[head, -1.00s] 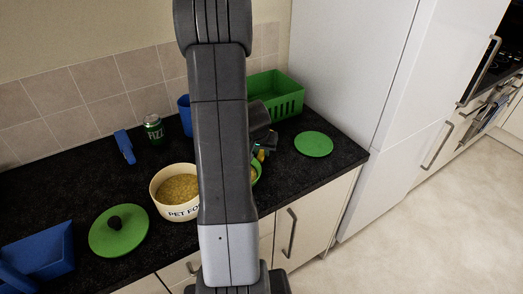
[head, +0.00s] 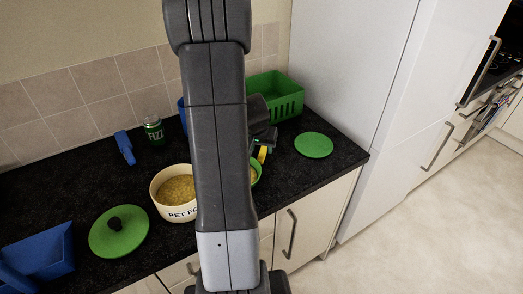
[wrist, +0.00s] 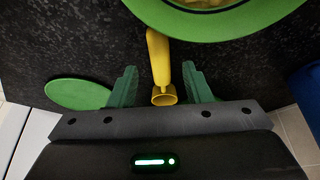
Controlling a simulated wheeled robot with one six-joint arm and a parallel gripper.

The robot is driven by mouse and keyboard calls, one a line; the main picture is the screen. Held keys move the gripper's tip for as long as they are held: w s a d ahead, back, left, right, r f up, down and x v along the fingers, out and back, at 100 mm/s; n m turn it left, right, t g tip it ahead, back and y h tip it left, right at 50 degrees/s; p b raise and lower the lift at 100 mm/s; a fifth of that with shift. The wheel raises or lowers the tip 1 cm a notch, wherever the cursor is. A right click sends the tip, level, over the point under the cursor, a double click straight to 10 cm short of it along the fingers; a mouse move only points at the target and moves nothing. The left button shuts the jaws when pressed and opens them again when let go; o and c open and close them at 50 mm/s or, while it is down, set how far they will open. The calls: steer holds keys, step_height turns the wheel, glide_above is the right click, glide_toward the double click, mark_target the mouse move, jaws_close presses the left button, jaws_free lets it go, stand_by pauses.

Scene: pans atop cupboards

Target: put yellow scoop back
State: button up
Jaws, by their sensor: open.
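The yellow scoop (wrist: 159,62) shows in the wrist view, its handle running from the green bowl (wrist: 228,32) down between my fingers. A bit of the scoop (head: 262,154) also shows in the head view. My gripper (wrist: 160,88) is open, with one green finger on each side of the handle and a gap on both sides. In the head view my gripper (head: 264,140) is above the green bowl (head: 257,172), mostly hidden behind my arm. The white pet food tub (head: 163,200) with yellow-brown pellets stands left of my arm.
A green lid with a black knob (head: 119,232) and a blue dustpan-like object (head: 40,256) lie at left. A FIZZ can (head: 154,130), a blue item (head: 125,147) and a green basket (head: 287,95) stand behind. A flat green disc (head: 313,145) lies right, before the fridge.

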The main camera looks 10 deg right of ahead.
steer(key=v, duration=0.8)
steer(key=shift+r, duration=0.35)
